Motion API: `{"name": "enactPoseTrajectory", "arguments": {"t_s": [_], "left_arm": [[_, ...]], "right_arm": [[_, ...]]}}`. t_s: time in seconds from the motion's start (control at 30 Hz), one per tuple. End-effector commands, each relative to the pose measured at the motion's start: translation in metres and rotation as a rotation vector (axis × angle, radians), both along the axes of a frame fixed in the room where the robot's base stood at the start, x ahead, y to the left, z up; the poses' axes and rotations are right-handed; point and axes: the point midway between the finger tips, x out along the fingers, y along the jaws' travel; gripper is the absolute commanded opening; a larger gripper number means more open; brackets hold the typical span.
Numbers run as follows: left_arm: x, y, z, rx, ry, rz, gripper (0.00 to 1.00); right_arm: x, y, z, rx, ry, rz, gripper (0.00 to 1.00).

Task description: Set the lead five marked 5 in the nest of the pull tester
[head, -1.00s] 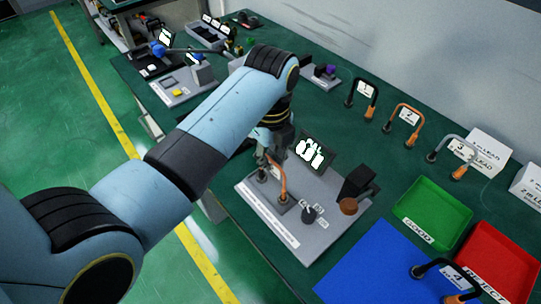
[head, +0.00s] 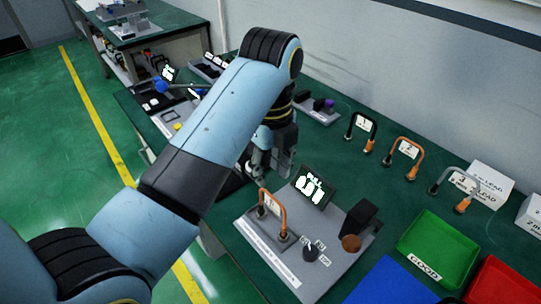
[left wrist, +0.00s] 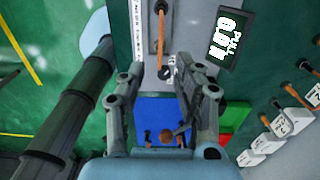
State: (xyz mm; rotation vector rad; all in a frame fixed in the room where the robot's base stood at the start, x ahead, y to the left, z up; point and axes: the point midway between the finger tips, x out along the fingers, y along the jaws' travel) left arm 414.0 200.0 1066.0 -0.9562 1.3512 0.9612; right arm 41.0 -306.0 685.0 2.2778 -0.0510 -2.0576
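The pull tester (head: 334,250) is a light grey plate with a dark display (head: 312,187) reading PULL, a dark knob and a brown round part. An orange lead (head: 283,215) stands upright like an arch at the left part of the plate, its ends in the dark nest there. Its white tag is too small to read. The lead also shows at the top of the left wrist view (left wrist: 160,22). My left gripper (head: 270,168) is above and behind the lead, apart from it. In the left wrist view its fingers (left wrist: 160,98) are spread with nothing between them. My right gripper is not seen.
Leads marked 1 (head: 362,128), 2 (head: 408,151) and 3 (head: 459,181) stand along the back. White boxes (head: 490,180) stand behind lead 3. A green GOOD tray (head: 440,247), a red tray (head: 499,282) and a blue mat (head: 392,284) lie to the right.

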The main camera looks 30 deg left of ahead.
Motion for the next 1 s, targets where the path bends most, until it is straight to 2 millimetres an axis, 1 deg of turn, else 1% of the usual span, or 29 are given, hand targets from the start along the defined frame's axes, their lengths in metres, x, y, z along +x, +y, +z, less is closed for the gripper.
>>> {"name": "enactPoseTrajectory", "arguments": {"t_s": [0.03,0.13,0.2,0.3,0.87,0.97,1.0], "left_arm": [[0.002,0.0,0.01,-0.001,-0.005,0.0,0.33],[0.001,0.0,0.027,-0.001,-0.003,0.001,0.33],[0.001,0.0,0.035,0.0,-0.001,0.001,0.33],[0.001,0.0,0.041,0.0,-0.001,0.0,0.33],[-0.001,0.0,0.042,0.001,0.0,0.008,0.33],[-0.009,0.007,0.036,0.007,-0.012,0.089,0.33],[-0.017,0.011,0.031,0.011,-0.021,0.156,0.33]], "right_arm": [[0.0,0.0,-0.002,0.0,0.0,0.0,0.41],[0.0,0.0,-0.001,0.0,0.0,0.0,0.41],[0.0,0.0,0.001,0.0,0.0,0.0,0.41],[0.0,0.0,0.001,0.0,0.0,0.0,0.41],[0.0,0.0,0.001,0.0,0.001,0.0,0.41],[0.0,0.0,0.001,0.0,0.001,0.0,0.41],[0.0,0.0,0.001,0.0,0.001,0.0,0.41]]}}
